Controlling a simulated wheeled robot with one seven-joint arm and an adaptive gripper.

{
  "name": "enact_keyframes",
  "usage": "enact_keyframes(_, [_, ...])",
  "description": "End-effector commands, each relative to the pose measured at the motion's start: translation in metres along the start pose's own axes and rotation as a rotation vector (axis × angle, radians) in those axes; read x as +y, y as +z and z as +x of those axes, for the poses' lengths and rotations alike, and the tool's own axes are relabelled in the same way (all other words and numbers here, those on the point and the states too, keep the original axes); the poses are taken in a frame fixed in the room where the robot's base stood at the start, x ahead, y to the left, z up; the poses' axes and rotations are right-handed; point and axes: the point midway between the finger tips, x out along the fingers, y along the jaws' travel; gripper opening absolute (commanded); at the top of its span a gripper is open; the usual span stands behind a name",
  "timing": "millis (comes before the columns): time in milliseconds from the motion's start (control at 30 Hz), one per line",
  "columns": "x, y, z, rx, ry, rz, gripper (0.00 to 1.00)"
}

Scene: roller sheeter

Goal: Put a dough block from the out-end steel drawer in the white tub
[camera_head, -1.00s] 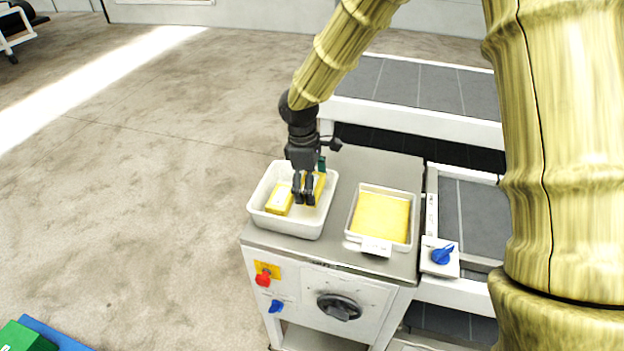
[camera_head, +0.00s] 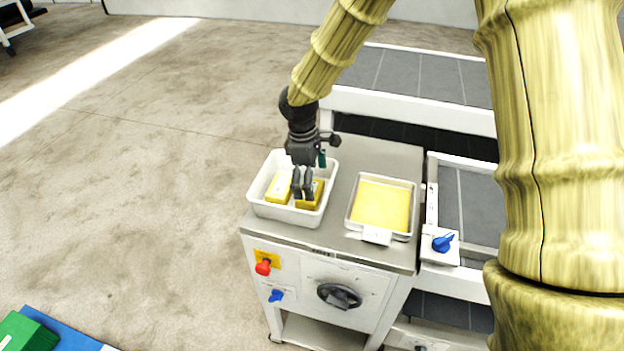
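The white tub (camera_head: 262,207) stands on the steel top of the machine's end, at its left side. Two yellow dough blocks lie in the tub area: one at the left (camera_head: 279,188), and a right block (camera_head: 313,198) directly under my gripper. My gripper (camera_head: 302,197) points down inside the tub with its dark fingers at the right block, overlapping its near left part. Whether the fingers are closed on that block is unclear. The out-end steel drawer cannot be made out clearly.
A shallow tray with a yellow slab (camera_head: 381,206) and a small white label sits right of the tub. The cabinet front has a red knob (camera_head: 263,267), a blue knob and a black dial (camera_head: 339,296). A blue switch (camera_head: 442,244) is at the right. Belts lie behind.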

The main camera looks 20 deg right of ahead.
Motion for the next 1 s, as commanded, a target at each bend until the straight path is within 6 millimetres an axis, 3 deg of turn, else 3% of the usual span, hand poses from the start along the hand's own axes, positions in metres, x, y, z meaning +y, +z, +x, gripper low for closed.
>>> enact_keyframes(367, [0.0, 0.0, -0.008, 0.001, 0.001, 0.0, 1.0])
enact_keyframes(1000, [-0.001, 0.001, -0.107, 0.001, 0.001, 0.001, 1.0])
